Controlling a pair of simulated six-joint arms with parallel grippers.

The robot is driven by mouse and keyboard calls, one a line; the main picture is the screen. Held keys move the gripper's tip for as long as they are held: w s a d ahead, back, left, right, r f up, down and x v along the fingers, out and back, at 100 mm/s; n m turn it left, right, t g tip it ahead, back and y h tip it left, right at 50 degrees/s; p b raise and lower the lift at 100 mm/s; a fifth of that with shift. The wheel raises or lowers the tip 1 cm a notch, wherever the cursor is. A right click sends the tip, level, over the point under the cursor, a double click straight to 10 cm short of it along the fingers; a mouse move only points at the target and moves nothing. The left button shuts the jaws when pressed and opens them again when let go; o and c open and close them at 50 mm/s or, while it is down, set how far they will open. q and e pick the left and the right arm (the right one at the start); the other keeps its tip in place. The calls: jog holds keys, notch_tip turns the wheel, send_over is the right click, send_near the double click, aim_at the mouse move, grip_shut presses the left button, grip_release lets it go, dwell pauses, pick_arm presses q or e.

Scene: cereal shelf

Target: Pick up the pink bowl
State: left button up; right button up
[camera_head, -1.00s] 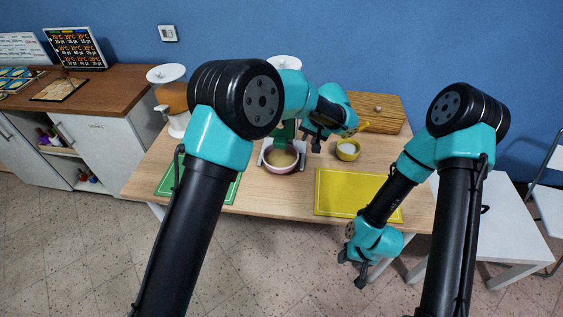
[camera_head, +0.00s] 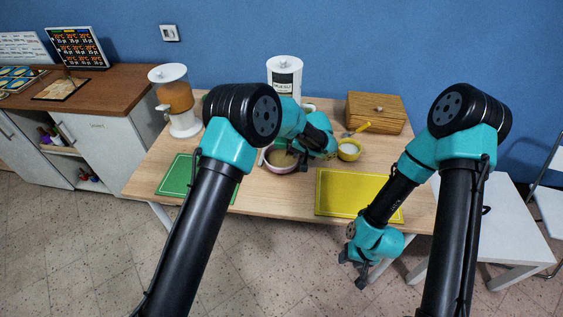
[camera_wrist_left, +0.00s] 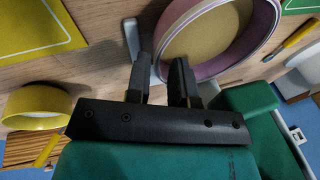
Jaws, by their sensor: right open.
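The pink bowl (camera_head: 283,169) stands on the wooden table in the head view, with a tan inside, partly hidden by my left gripper. In the left wrist view the pink bowl (camera_wrist_left: 225,62) is close, at the top. My left gripper (camera_wrist_left: 165,62) has its fingers apart, at the bowl's rim. One finger overlaps the edge of the bowl and the other is just outside it. I see no firm hold on the wall. In the head view my left gripper (camera_head: 298,158) is over the bowl's right side. My right gripper (camera_head: 356,274) hangs open and empty in front of the table.
A yellow bowl (camera_head: 349,150) with white contents stands right of the pink bowl. A green mat (camera_head: 183,177) and yellow mat (camera_head: 350,194) lie in front. A wooden box (camera_head: 376,112), white canister (camera_head: 284,77) and dispenser (camera_head: 173,98) stand behind.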

aim_at(282, 160)
pick_arm(q)
jog(key=shift+f, duration=0.1)
jog(key=shift+s+x, duration=0.1)
jog(key=shift+x, duration=1.2)
jog(key=shift+s+x, duration=0.15)
jog(key=shift+x, duration=1.15)
grip_shut()
